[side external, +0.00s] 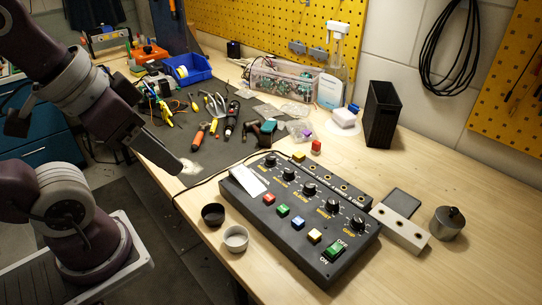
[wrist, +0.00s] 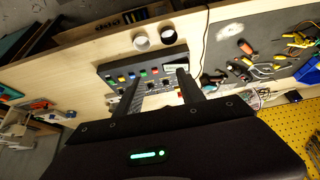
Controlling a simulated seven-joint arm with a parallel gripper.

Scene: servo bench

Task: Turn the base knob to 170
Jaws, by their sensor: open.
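The black control box (side external: 262,215) lies on the wooden bench with a row of black knobs. The base knob (side external: 270,160) is at the far left end of that row; its pointer is too small to read. In the wrist view the control box (wrist: 120,69) appears beyond my fingers, and the right finger covers part of its right end, so I cannot pick out the base knob there. My gripper (wrist: 160,70) is open and empty, its fingers apart and off the box.
Two small cups, one dark (side external: 213,214) and one pale (side external: 236,238), stand by the box's near left edge. A white block with holes (side external: 400,230) and a metal pot (side external: 447,223) are to the right. Hand tools lie on the dark mat (side external: 215,165). A black cable runs behind the cups.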

